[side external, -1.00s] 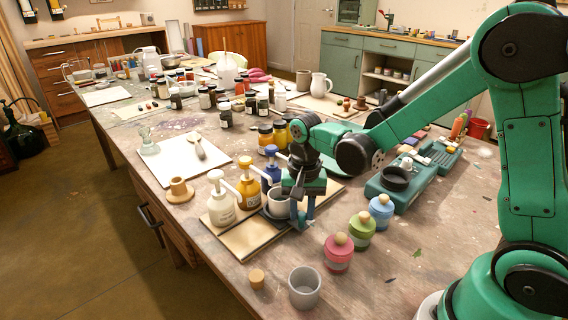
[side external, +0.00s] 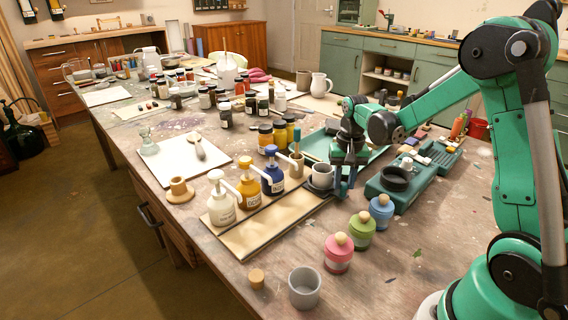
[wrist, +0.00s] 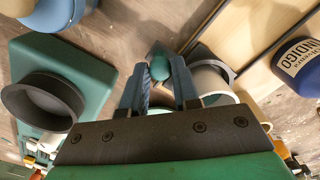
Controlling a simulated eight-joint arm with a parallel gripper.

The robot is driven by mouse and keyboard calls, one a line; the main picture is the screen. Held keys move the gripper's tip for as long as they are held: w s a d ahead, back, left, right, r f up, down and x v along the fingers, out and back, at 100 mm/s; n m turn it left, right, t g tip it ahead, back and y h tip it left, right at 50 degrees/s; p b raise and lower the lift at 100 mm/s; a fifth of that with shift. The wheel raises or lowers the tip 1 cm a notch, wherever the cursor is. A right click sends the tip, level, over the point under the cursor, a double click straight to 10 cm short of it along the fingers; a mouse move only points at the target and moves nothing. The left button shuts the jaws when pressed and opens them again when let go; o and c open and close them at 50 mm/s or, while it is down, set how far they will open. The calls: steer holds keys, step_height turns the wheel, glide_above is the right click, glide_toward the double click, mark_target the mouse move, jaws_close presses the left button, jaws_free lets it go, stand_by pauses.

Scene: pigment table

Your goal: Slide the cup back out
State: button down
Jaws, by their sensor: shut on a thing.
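The pale grey cup (side external: 321,178) stands upright on a dark carrier (side external: 316,192) at the back right end of the beige board (side external: 250,236), past the pump bottles. My gripper (side external: 343,190) is low at the cup's right side. In the wrist view, my gripper (wrist: 159,80) has its fingers closed around a small teal knob (wrist: 160,68) that seems to belong to the dark carrier (wrist: 197,54). The cup (wrist: 212,78) shows just right of the right finger and is partly hidden by it.
White (side external: 221,206), yellow (side external: 248,192) and blue (side external: 273,180) pump bottles line the board's left edge. A green block with a black ring (side external: 394,180) is right of my gripper. Pink (side external: 338,256), green (side external: 361,233) and blue (side external: 381,212) jars stand in front. The board's front half is clear.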

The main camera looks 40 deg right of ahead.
steer(key=shift+d, duration=0.3)
steer(key=c, duration=0.7)
jaws_free()
steer(key=shift+o, duration=0.2)
steer(key=shift+a, duration=0.1)
steer(key=shift+r, duration=2.85)
steer(key=s+a+r+n+t, duration=0.2)
steer(key=s+a+n+t, duration=0.1)
steer(key=a, duration=0.4)
steer(key=s+a+r+n+t, duration=0.2)
steer(key=a+n+t, duration=0.2)
steer(key=a+n, duration=0.2)
steer(key=shift+s+a+r, duration=0.15)
steer(key=shift+s+a, duration=0.25)
steer(key=shift+a, duration=0.6)
